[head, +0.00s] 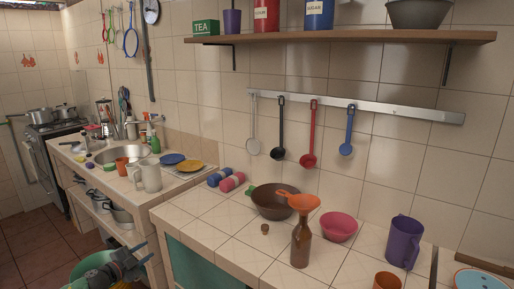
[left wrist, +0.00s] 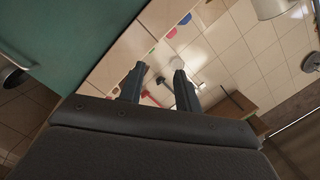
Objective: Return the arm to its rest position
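My left gripper (head: 136,258) is low at the left in the head view, beside the front of the tiled counter (head: 205,222). In the left wrist view its two dark fingers (left wrist: 157,75) stand apart with nothing between them. My right gripper is in neither view. On the counter, an orange funnel (head: 303,202) sits on top of a brown bottle (head: 301,243), and it looks a little tilted. A brown bowl (head: 268,207) is behind them and a pink bowl (head: 339,227) is to the right.
A purple mug (head: 402,241) and an orange cup (head: 386,281) stand at the right. Ladles hang from a wall rail (head: 390,109) under a shelf (head: 350,36). The counter's front left is clear.

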